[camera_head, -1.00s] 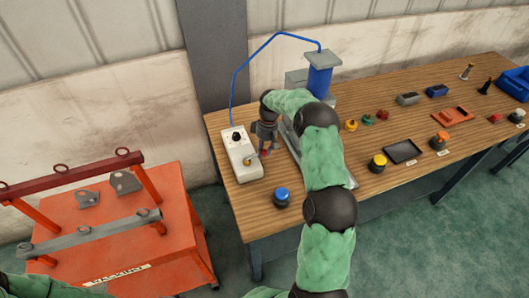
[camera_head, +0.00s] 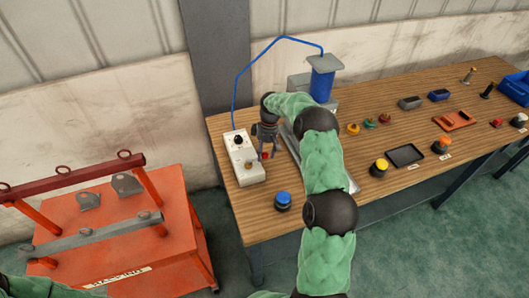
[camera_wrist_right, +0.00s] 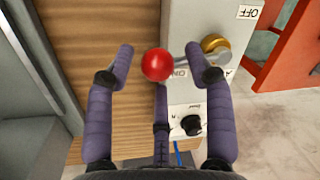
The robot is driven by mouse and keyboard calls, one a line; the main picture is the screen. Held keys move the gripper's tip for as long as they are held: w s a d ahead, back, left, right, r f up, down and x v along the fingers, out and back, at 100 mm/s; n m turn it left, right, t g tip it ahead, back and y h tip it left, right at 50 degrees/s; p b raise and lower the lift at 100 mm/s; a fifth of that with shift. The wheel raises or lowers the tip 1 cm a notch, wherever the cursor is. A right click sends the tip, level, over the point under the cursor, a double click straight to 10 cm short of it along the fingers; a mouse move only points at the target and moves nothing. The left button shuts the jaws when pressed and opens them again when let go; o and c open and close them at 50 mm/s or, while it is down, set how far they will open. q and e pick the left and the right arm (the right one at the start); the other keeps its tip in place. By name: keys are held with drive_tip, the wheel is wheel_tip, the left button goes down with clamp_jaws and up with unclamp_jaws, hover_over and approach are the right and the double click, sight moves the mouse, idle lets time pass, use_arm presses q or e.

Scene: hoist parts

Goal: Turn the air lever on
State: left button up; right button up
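The air lever has a red ball knob (camera_wrist_right: 157,65) on a metal rod from a brass pivot (camera_wrist_right: 215,44). The pivot sits on a white control box (camera_head: 240,162) at the table's left end. In the wrist view the rod points left from the pivot, near a partly covered ON label; an OFF label (camera_wrist_right: 248,12) is above. My right gripper (camera_wrist_right: 161,52) is open, its fingers on both sides of the knob. One finger overlaps the rod; contact cannot be told. In the head view the right gripper (camera_head: 266,150) is beside the box. My left gripper is not in view.
The box has a black dial (camera_wrist_right: 191,125) and a blue hose (camera_head: 234,90). A blue-capped button (camera_head: 283,200) stands in front. A blue cylinder press (camera_head: 322,82) is behind my right arm. An orange cart (camera_head: 120,235) stands left; several small parts lie to the right.

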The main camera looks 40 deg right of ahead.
wheel_tip(320, 180, up, 12)
drive_tip(key=d, duration=0.2)
drive_tip(key=shift+w+f, duration=0.15)
drive_tip(key=shift+w, duration=0.15)
drive_tip(key=shift+f, duration=0.1)
idle(0.5)
